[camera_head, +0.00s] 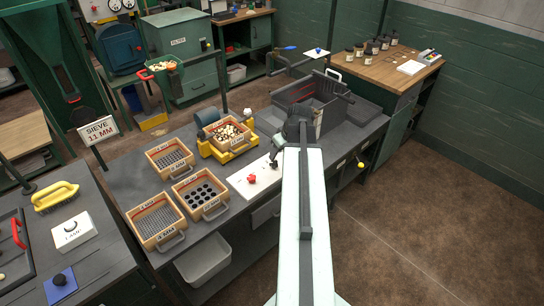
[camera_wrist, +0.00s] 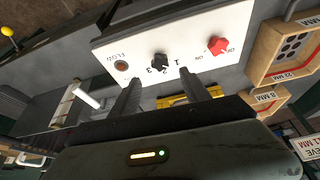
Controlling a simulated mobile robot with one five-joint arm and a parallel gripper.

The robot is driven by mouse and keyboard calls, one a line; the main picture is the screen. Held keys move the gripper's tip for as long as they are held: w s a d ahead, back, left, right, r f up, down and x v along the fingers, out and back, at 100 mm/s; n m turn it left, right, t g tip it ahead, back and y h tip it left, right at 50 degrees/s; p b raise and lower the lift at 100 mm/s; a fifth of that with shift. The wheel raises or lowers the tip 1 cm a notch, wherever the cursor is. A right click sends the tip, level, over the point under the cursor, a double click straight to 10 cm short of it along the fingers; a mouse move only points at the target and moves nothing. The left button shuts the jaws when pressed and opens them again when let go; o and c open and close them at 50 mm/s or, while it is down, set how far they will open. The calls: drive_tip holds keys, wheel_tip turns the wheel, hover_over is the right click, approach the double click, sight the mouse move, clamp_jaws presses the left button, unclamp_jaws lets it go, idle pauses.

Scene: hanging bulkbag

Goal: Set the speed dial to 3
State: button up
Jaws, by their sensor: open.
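A white control panel (camera_wrist: 190,25) fills the top of the wrist view, seen upside down. It carries a black speed dial (camera_wrist: 160,62) with the numbers 1, 2 and 3 beside it; I cannot tell for sure which number its pointer marks. In the head view, the panel (camera_head: 240,185) lies on the grey bench, partly hidden by my arm.
Wooden sieve boxes (camera_head: 157,221) with handles stand left of the panel, and a yellow-framed shaker (camera_head: 228,150) behind it. A dark open-topped bin (camera_head: 325,112) stands close beyond my gripper. An upright post rises behind the bench.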

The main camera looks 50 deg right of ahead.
sight(274, 163)
drive_tip(key=b+x, duration=0.7)
drive_tip(key=x, duration=0.1)
drive_tip(key=shift+s+a+r, duration=0.1)
clamp_jaws()
